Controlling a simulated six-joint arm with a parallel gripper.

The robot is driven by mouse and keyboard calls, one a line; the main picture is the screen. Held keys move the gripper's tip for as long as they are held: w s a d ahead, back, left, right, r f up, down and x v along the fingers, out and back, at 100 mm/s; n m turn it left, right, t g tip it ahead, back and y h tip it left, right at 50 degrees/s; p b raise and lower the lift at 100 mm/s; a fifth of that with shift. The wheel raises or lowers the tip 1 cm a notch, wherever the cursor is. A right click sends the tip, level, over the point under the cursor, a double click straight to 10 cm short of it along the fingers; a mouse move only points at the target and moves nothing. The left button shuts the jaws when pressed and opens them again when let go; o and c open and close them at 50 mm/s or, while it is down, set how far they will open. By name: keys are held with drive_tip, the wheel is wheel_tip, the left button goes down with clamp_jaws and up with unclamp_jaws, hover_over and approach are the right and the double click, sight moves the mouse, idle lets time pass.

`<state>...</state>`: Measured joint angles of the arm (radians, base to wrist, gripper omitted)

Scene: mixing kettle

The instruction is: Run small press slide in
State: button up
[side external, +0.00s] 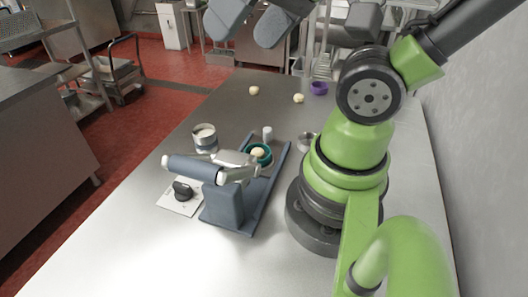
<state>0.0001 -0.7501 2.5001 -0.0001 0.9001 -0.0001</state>
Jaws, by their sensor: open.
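A small blue-grey press-like machine (226,205) stands on the metal table. It has a long base rail (268,190) and a grey head with a rounded cylinder (194,168) lying across its top. A teal bowl (265,161) with a pale ball (257,152) in it sits at the rail's far part, beside the head. A short white peg (267,133) stands behind the bowl. Which part is the slide, I cannot tell for certain. My gripper (245,40) is at the top edge, open and empty, well above the table and apart from the machine.
A white plate with a black knob (183,190) lies left of the machine. A metal can (204,138) stands behind it, and a small metal cup (307,142) to the right. Pale balls (254,90) and a purple bowl (319,88) sit farther back. The near left table is clear.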

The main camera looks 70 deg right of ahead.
drive_tip(key=shift+w, duration=0.15)
drive_tip(key=c, duration=0.5)
drive_tip(key=w+d+f+m+g, duration=0.1)
drive_tip(key=d, duration=0.1)
drive_tip(key=w+d+f+m+g, duration=0.1)
drive_tip(key=w+d, duration=0.1)
drive_tip(key=w+d+f+m+g+h, duration=0.1)
drive_tip(key=w+d+m, duration=0.1)
drive_tip(key=shift+w, duration=0.15)
drive_tip(key=shift+c, duration=0.9)
drive_tip(key=m+g+y, duration=0.4)
drive_tip(key=m+g, duration=0.1)
drive_tip(key=m, duration=0.3)
approach(268, 129)
drive_tip(key=f, duration=0.1)
drive_tip(key=x, duration=0.9)
drive_tip(key=shift+a+f, duration=0.2)
drive_tip(key=shift+f, duration=0.15)
drive_tip(key=shift+h, duration=0.3)
